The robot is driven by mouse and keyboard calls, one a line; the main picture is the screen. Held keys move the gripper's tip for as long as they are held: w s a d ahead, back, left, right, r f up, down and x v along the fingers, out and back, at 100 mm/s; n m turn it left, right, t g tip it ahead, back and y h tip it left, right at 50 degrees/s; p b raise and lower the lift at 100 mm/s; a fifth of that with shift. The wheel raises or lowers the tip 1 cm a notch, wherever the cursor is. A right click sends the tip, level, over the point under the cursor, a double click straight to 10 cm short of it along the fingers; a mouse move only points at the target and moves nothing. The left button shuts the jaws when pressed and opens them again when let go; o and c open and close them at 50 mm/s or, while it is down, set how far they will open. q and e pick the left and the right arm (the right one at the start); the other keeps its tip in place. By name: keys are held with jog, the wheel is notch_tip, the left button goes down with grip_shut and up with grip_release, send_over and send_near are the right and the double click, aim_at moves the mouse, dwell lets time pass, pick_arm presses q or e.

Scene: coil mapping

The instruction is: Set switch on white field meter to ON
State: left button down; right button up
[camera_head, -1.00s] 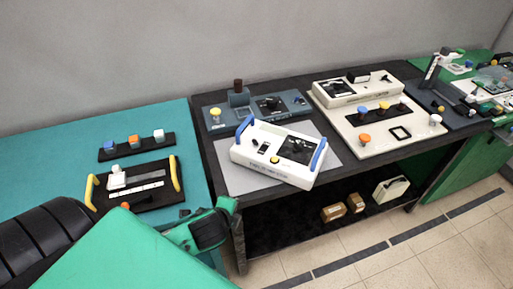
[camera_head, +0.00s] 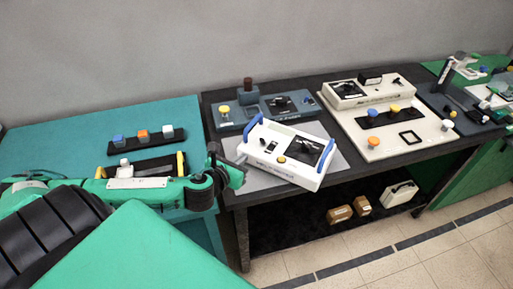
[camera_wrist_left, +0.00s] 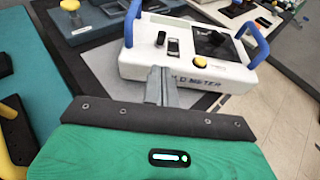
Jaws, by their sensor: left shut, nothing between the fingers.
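The white field meter (camera_head: 290,173) with blue side handles lies on a grey mat at the left of the dark table. It also shows in the left wrist view (camera_wrist_left: 139,62), its lettering partly hidden by my fingers. On its top are a small black switch (camera_wrist_left: 173,47), a black toggle or knob (camera_wrist_left: 161,38), a yellow button (camera_wrist_left: 200,62) and a dark dial window (camera_wrist_left: 217,43). I cannot read the switch's setting. My left gripper (camera_head: 239,168) is shut and empty, just left of the meter's near side. In the wrist view its fingertips (camera_wrist_left: 161,72) point at the meter's front edge. My right gripper is not in view.
A blue-grey panel (camera_head: 230,125) stands behind the meter and a larger beige panel (camera_head: 425,147) to its right. The teal table (camera_head: 65,140) at left holds a black strip of coloured blocks (camera_head: 145,146) and a yellow-handled box. Boxes (camera_head: 340,214) lie on the shelf below.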

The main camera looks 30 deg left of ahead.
pick_arm(q)
jog(key=p, duration=0.2)
send_near(262, 143)
jog(key=x, duration=0.5)
jog(key=shift+w+f, duration=0.25)
jog(key=shift+w, duration=0.15)
